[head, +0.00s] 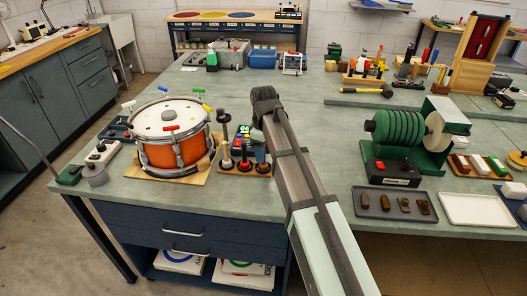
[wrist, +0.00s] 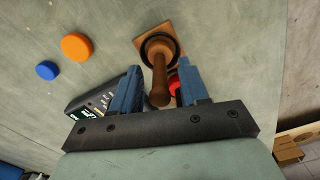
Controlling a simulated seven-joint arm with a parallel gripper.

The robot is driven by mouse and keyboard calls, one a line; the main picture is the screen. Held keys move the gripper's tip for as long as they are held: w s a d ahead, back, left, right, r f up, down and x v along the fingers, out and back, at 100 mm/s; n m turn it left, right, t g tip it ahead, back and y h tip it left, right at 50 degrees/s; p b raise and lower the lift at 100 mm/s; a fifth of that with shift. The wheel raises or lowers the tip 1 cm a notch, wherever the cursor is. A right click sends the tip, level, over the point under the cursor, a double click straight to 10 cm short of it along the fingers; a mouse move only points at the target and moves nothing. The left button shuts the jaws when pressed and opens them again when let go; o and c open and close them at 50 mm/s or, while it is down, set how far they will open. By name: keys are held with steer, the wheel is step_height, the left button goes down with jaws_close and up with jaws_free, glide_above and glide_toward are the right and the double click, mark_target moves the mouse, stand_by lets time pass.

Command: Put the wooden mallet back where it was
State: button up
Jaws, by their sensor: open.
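In the wrist view, my gripper (wrist: 160,68) is open, with its two blue fingers apart. A brown wooden handle (wrist: 160,80), which looks like the mallet's, points up toward the camera between the fingers. Its far end meets a dark ring on a square wooden base (wrist: 140,42). The fingers stand either side of the handle; whether they touch it I cannot tell. In the head view, my arm's dark end is over the bench right of the drum; its fingers cannot be made out, and I cannot pick out the mallet there.
A dark device with a small screen (wrist: 98,98) lies by the left finger, and a red thing (wrist: 174,83) shows behind the right one. Orange (wrist: 76,46) and blue (wrist: 47,70) discs lie farther left. The drum (head: 172,137) stands left; a green machine (head: 400,130) stands right.

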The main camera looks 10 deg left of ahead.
step_height(320, 180, up, 12)
steer(key=shift+r, duration=0.15)
stand_by(0.7)
steer(key=shift+c, duration=0.3)
stand_by(1.2)
